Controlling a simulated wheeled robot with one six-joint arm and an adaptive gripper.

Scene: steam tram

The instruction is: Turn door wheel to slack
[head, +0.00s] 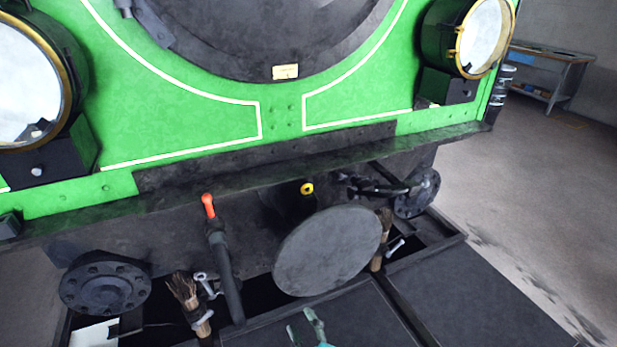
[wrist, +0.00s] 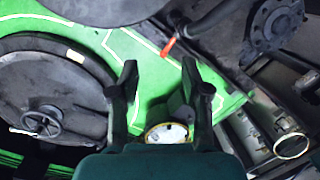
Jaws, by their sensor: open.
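My gripper (wrist: 159,68) is open and empty in the wrist view. Its fingers lie to the right of the wheel and apart from it. In the head view only the lower part of the smokebox door (head: 225,55) shows, at the top. The wheel is outside that view.
Round lamps stand at left (head: 22,85) and right (head: 480,38) of the green front. Below are a large round buffer plate (head: 325,250), an orange-tipped hose (head: 222,260) and brush-like wooden pieces (head: 187,295). A workbench (head: 548,72) stands behind at right, with open floor before it.

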